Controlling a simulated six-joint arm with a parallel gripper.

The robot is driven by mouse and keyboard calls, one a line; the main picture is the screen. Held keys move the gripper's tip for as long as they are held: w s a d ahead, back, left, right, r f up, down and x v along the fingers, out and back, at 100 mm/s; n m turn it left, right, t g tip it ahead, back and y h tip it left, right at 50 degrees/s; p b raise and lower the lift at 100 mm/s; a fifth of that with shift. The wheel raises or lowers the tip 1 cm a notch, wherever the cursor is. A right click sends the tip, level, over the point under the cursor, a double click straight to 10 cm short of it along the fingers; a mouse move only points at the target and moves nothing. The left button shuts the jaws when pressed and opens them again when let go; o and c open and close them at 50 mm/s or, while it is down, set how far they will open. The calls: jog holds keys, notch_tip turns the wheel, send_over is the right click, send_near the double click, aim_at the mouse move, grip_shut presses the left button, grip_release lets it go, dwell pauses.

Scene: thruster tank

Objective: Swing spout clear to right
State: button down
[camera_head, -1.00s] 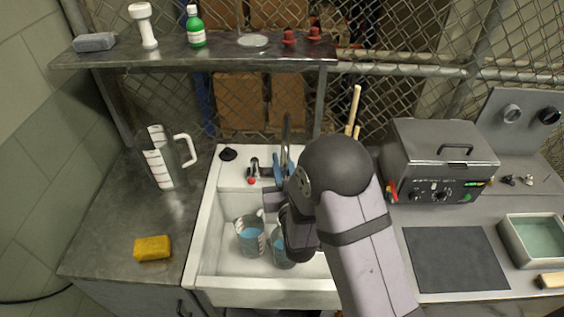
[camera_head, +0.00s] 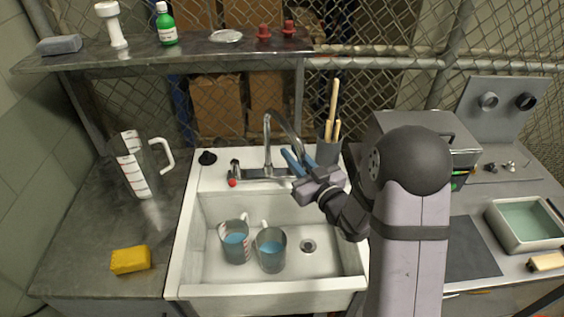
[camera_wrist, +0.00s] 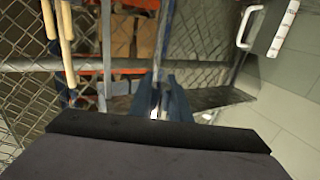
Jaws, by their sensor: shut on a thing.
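The curved metal spout (camera_head: 268,130) rises from the tap base (camera_head: 262,174) at the back of the white sink (camera_head: 207,213). Its arc reaches to the right and its end runs down to my gripper (camera_head: 296,163). My gripper's blue fingers are shut on the spout near its end, at the back right of the sink. In the wrist view the fingers (camera_wrist: 162,98) close around a pale metal tube, the spout (camera_wrist: 163,50). The exact contact is partly hidden by the gripper body.
Two clear measuring cups with blue liquid, one (camera_head: 235,242) left of the other (camera_head: 271,252), stand in the sink, left of the drain (camera_head: 308,246). A holder (camera_head: 328,150) with wooden handles stands close to the right of my gripper. A large jug (camera_head: 137,165) stands left.

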jog(key=shift+w+d+b, duration=0.3)
jog(key=shift+w+d, duration=0.2)
jog(key=shift+d, duration=0.4)
jog(key=shift+w+d+b, duration=0.25)
jog(key=shift+w+d, duration=0.25)
jog(key=shift+d, duration=0.4)
jog(key=shift+r, duration=0.1)
jog(key=c, duration=1.6)
grip_release()
jog(key=shift+c, duration=0.2)
jog(key=b+v, duration=0.2)
jog(key=v, duration=0.5)
jog(key=shift+s+b, duration=0.2)
jog(key=shift+b, duration=0.2)
